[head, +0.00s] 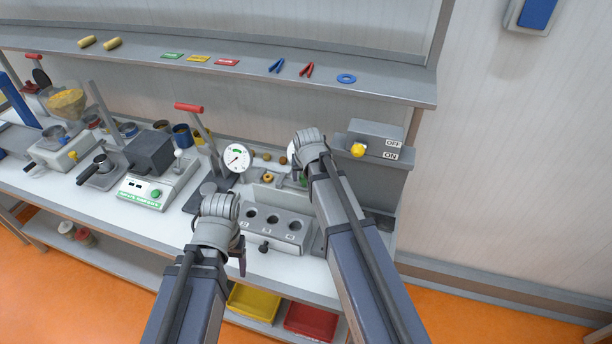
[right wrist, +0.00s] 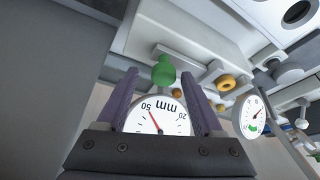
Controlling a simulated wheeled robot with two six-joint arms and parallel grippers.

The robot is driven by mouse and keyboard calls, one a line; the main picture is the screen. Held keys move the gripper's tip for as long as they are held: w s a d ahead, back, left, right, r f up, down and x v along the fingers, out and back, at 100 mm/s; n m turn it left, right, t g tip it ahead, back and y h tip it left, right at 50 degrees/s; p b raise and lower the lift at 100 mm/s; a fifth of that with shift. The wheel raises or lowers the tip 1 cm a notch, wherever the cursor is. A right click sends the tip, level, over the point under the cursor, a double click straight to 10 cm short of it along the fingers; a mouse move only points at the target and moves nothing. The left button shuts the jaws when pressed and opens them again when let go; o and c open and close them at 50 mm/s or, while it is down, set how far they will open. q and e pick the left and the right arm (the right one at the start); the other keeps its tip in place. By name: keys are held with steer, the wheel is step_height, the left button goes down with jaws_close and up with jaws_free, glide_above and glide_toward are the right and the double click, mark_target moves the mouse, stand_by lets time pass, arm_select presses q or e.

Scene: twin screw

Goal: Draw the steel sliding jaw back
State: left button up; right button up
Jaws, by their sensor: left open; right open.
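In the right wrist view, my right gripper (right wrist: 160,78) is open, its two purple fingers spread. A green knob (right wrist: 163,70) shows between the fingertips, in front of a pale steel body (right wrist: 190,32); I cannot tell which part of this is the sliding jaw. A white mm dial (right wrist: 155,117) with a red needle shows between the fingers. In the head view, my right arm mostly hides this device and its gripper; a bit of green (head: 301,181) shows beside the arm. My left gripper (head: 241,262) is open and empty at the bench front, by the grey block with holes.
The grey block with several holes (head: 290,222) stands between my arms. A round gauge (head: 236,157) and a red-handled lever press (head: 190,107) are to its left. A switch box (head: 375,138) with a yellow knob is at the right. Yellow (head: 253,302) and red bins (head: 310,321) sit below.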

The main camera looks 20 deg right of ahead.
steer(key=p+v, duration=0.7)
steer(key=shift+r, duration=0.3)
steer(key=shift+s, duration=0.15)
steer(key=s+a+f+n+g+b, duration=0.2)
steer(key=s+a+f+b, duration=0.4)
steer(key=s, duration=0.4)
steer(key=s+a+f+n+g+b, duration=0.2)
steer(key=s+a+f+n+b, duration=0.2)
steer(key=s, duration=0.7)
steer(key=a+f+b, duration=0.2)
steer(key=a+f, duration=0.1)
steer(key=a, duration=0.1)
steer(key=shift+f+g, duration=0.3)
steer(key=shift+f, duration=0.05)
steer(key=shift+s, duration=0.1)
